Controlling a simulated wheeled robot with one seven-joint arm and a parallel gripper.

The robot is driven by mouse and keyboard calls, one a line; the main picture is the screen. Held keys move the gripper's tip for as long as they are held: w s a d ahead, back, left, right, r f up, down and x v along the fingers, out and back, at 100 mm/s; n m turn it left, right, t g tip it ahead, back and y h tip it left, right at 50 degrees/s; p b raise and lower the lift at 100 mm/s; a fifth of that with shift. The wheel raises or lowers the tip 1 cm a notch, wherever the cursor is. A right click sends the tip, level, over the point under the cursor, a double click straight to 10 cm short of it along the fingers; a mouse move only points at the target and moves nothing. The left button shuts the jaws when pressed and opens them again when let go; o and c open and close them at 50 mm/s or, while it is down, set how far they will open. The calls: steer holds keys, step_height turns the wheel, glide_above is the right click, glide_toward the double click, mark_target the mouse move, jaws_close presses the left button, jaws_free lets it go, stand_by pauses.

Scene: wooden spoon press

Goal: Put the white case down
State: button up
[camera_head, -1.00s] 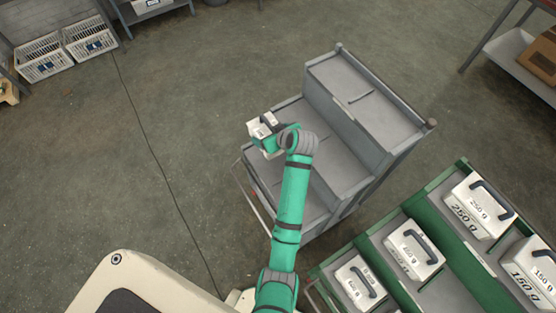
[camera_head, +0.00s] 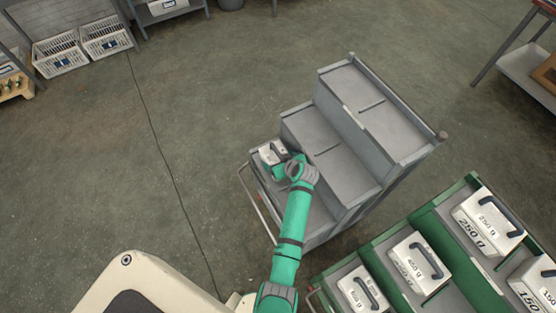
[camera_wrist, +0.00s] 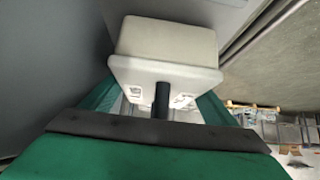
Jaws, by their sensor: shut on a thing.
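The white case (camera_head: 267,153) is in my gripper at the far left end of the grey stepped cart, over its lowest step (camera_head: 315,215). My gripper (camera_head: 278,156) is shut on the case's dark handle. In the wrist view the white case (camera_wrist: 165,45) fills the top middle, with the dark handle (camera_wrist: 162,98) between the green fingers. A grey surface lies close behind and beside the case there. I cannot tell whether the case touches the step. My gripper and wrist hide part of it in the head view.
The cart's middle step (camera_head: 330,150) and top step (camera_head: 375,110) look empty, each with a dark slot. A green rack (camera_head: 440,215) at the lower right holds several white weight cases with handles. White crates (camera_head: 60,52) stand at the upper left. Open floor lies left of the cart.

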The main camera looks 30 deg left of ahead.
steer(key=shift+f, duration=0.15)
steer(key=shift+f, duration=0.1)
steer(key=o, duration=1.2)
steer(key=v, duration=1.2)
